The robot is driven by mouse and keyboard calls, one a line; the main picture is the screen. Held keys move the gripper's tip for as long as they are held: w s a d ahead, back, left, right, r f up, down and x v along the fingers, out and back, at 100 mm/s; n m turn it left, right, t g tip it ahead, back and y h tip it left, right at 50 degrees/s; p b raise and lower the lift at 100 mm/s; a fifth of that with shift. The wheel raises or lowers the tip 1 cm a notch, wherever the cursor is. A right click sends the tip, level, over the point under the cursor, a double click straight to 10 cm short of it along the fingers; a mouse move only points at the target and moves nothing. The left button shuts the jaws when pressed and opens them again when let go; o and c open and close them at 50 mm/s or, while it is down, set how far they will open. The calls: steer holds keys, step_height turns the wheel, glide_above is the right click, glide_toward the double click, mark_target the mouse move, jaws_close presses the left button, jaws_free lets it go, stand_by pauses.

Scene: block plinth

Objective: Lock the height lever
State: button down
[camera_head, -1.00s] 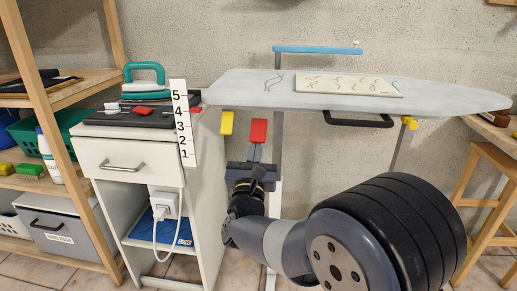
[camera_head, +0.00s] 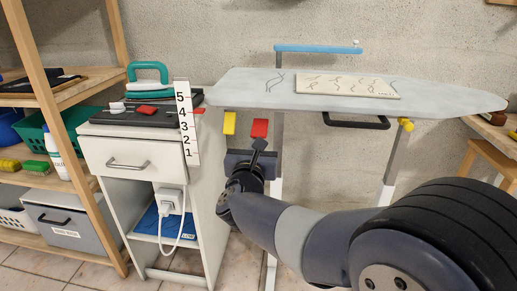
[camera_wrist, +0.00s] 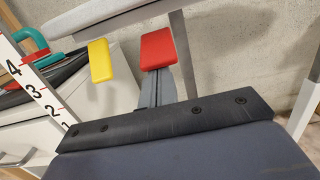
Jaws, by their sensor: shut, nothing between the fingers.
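Under the left end of the ironing board (camera_head: 440,98) hang a yellow tab (camera_head: 229,123) and, to its right, a red tab (camera_head: 260,128). Both also show in the wrist view, the yellow tab (camera_wrist: 101,60) at upper left and the red tab (camera_wrist: 157,49) near the top middle. No label shows which is the height lever. My gripper (camera_head: 259,144) is shut and empty, its tips just below the red tab. I cannot tell whether they touch it. A numbered white scale (camera_head: 185,125) stands left of the tabs.
A white cabinet (camera_head: 120,160) with a drawer stands close on the left, with a teal-handled iron (camera_head: 148,73) on top. A white plug and cable (camera_head: 170,201) hang at its side. A yellow knob (camera_head: 406,125) and black handle (camera_head: 355,122) sit under the board further right.

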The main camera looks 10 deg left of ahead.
steer(key=shift+s+r+b, duration=0.25)
steer(key=shift+r+b, duration=0.05)
steer(key=shift+r, duration=0.2)
steer(key=s+f+b, duration=0.4)
steer(key=s+f, duration=0.3)
steer(key=s, duration=0.1)
steer(key=shift+s+a+f, duration=0.15)
steer(key=shift+s+f, duration=0.2)
steer(key=shift+f, duration=0.05)
stand_by(0.4)
steer(key=shift+w, duration=0.15)
